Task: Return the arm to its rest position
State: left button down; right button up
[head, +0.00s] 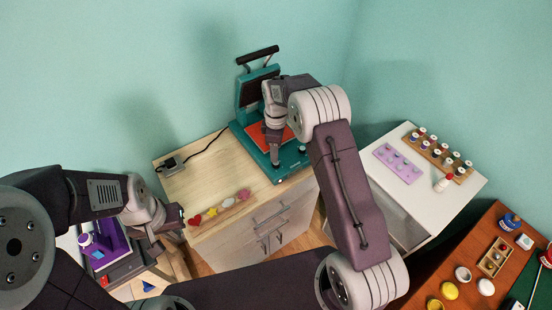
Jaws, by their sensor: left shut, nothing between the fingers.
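My left arm comes in from the left edge. My right arm rises from the bottom and bends over the cabinet. The press's upper part is raised, showing a red-orange lower pad (260,138), partly hidden by the gripper.
The wooden cabinet (190,178) carries a strip with several coloured shapes (221,208). A purple device (105,245) stands at the left. The white table (400,205) holds a lilac tray (398,163) and a bottle rack (437,158). A red-brown table (465,255) with small pots is lower right.

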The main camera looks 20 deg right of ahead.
notch_tip(320, 180, up, 3)
jog(key=shift+f, duration=0.15)
dwell(0.3)
jog(key=s+d+r+m+t, duration=0.1)
jog(key=s+d+r+m, duration=0.1)
jog(key=s+r, duration=0.6)
jog(key=s+f+m, duration=0.3)
jog(key=s+m, duration=0.2)
jog(key=s, duration=0.3)
jog(key=s+f+m, duration=0.2)
jog(key=s+m, duration=0.4)
jog(key=s, duration=0.2)
jog(key=shift+s+d+f+m, duration=0.2)
jog(key=shift+d+f+m, duration=0.1)
jog(key=shift+f, duration=0.1)
